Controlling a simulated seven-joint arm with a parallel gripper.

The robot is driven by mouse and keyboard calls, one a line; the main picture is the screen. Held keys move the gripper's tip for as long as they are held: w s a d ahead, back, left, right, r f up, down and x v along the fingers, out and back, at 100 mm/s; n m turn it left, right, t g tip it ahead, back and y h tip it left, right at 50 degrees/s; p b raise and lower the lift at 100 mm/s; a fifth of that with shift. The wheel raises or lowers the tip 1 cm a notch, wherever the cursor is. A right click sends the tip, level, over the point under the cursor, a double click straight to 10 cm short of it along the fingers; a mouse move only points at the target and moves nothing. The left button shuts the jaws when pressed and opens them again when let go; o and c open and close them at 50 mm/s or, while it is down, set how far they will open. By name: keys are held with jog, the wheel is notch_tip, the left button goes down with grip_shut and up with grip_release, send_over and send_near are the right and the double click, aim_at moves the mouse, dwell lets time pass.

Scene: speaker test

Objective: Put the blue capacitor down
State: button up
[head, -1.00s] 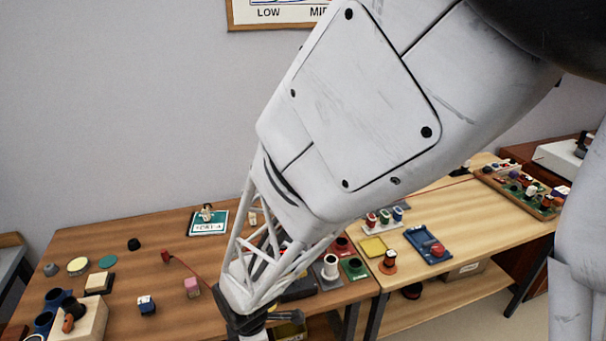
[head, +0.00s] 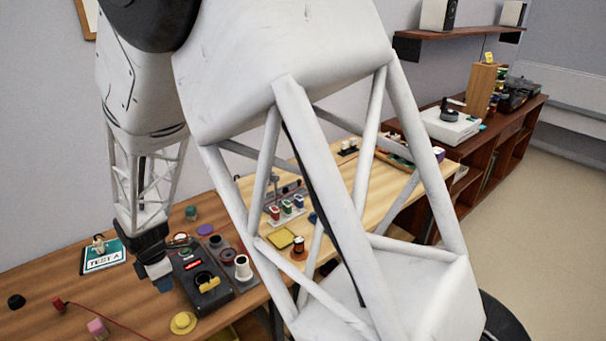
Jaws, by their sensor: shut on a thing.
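My gripper (head: 157,271) hangs at the end of my arm at the left of the head view. It is shut on a small dark blue piece, which looks like the blue capacitor (head: 164,285). Only the lower part of the capacitor shows below the jaws. It appears just left of a black tester box (head: 215,300) with a red display and a yellow knob. I cannot tell whether the capacitor touches the table or hangs above it.
The teal TEST A card (head: 104,259) lies to the left. A yellow disc-shaped part (head: 183,323), a pink block (head: 97,326) and a red-ended lead (head: 58,303) are in front. A white spool (head: 242,267) stands right of the tester. My large arm link hides much of the right-hand table.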

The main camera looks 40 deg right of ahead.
jog(key=w+d, duration=0.3)
jog(key=w, duration=0.2)
jog(key=w+d+r, duration=0.1)
jog(key=w+d, duration=0.2)
jog(key=w, duration=0.1)
jog(key=w+d, duration=0.3)
jog(key=w, duration=0.2)
jog(key=shift+w+d+r, duration=0.25)
jog(key=shift+w, duration=0.05)
jog(key=w+d, duration=0.7)
jog(key=d, duration=0.6)
jog(key=w+d, duration=0.7)
jog(key=d, duration=0.6)
jog(key=w+d, duration=0.7)
jog(key=d, duration=0.6)
jog(key=shift+w, duration=0.25)
jog(key=shift+a+f, duration=0.1)
jog(key=shift+f, duration=3)
jog(key=shift+f, duration=0.15)
jog(key=shift+f, duration=1.75)
jog(key=shift+f, duration=0.1)
